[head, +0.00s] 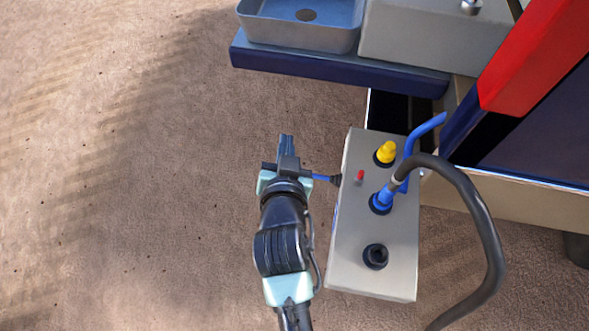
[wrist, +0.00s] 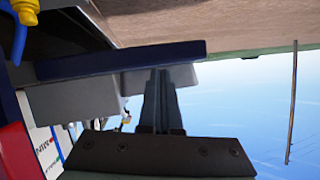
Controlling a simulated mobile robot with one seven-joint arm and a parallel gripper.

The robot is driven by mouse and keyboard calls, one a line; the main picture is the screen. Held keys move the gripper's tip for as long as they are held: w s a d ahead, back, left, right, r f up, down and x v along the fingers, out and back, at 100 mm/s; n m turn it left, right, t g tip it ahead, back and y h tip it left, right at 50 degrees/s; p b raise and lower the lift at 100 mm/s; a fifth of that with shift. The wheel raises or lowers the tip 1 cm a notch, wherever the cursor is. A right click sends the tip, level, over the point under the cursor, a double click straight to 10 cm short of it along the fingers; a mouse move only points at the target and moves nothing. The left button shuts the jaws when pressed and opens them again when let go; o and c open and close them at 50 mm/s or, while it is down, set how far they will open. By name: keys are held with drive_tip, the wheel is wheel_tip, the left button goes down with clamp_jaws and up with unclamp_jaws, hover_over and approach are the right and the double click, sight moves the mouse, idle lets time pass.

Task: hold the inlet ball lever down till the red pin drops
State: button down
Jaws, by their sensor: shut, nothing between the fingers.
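The grey valve box (head: 345,245) stands on the ground right of my gripper in the head view. A small red pin (head: 360,175) stands up from its top face, near the left edge. A short blue lever (head: 322,177) with a dark fitting juts from the box's left side toward my gripper. Its outer end is hidden behind my gripper, and I cannot tell whether they touch or how far the lever is tilted. My gripper (head: 286,142) is shut and empty, fingers pointing up the picture. In the wrist view the fingers (wrist: 158,100) are together with nothing between them.
The box top carries a yellow fitting (head: 385,152), a blue coupling (head: 382,200) with a black hose (head: 480,220) looping right, and a black socket (head: 375,256). A grey basin (head: 290,32) on a blue ledge (head: 330,72) lies beyond. Open brown ground (head: 120,180) lies left.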

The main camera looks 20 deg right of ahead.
sight(316, 176)
drive_tip(key=s+f+m+g+b, duration=0.1)
drive_tip(key=s+f, duration=0.4)
drive_tip(key=f, duration=0.5)
drive_tip(key=shift+s+f+g, duration=0.2)
drive_tip(key=shift+f+g, duration=0.2)
drive_tip(key=shift+g, duration=0.3)
drive_tip(key=shift+d, duration=0.1)
drive_tip(key=s+a+f+b+x, duration=0.1)
drive_tip(key=f+b+x, duration=0.1)
drive_tip(key=x, duration=1)
drive_tip(key=shift+w+f+b, duration=0.3)
drive_tip(key=shift+f+b, duration=0.05)
drive_tip(key=shift+b, duration=0.2)
drive_tip(key=shift+f, duration=0.1)
